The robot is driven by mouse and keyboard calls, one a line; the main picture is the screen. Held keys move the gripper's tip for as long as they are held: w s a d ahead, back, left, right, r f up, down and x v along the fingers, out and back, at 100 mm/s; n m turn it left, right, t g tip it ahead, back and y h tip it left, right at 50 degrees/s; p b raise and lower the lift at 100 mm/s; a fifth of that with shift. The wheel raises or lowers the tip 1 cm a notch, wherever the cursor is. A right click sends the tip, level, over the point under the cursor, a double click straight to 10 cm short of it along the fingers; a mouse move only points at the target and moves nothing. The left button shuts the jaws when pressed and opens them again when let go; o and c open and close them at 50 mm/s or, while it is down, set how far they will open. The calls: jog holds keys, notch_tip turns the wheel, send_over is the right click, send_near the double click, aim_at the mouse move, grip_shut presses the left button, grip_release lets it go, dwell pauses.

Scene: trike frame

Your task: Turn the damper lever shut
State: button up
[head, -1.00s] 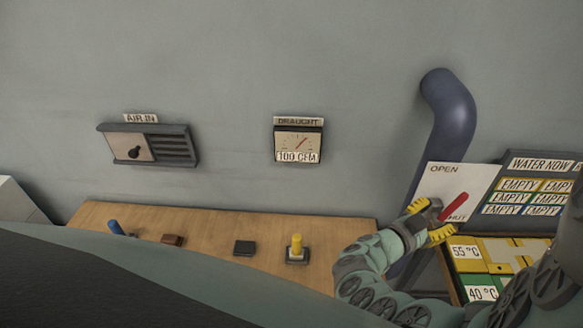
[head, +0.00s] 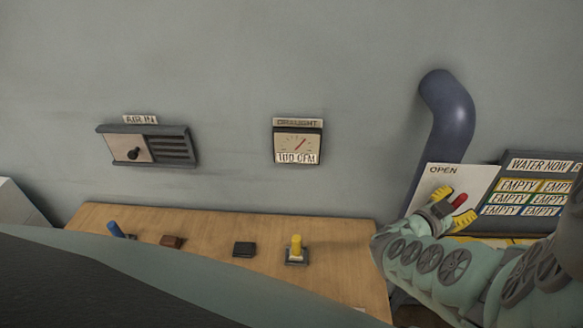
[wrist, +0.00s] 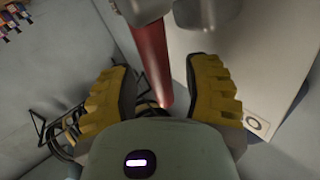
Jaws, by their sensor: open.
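The damper lever is a red bar (head: 460,201) on a white plate (head: 478,178) marked OPEN at its top left. Only a short red part shows in the head view; my gripper hides the rest and the plate's lower area. My gripper (head: 452,208) is open at the lever, with one yellow finger above and one below the red part. In the wrist view the red lever (wrist: 150,55) runs down between the two spread fingers of my gripper (wrist: 160,92), with visible gaps on both sides. Whether either finger touches it, I cannot tell.
A draught gauge (head: 298,143) on the wall reads 100 CFM. A thick blue pipe (head: 447,110) runs behind the plate. A wooden bench (head: 340,235) with a yellow knob (head: 296,246) lies to the left.

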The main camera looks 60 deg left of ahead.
jog(key=shift+a, duration=0.15)
grip_shut()
dwell(0.4)
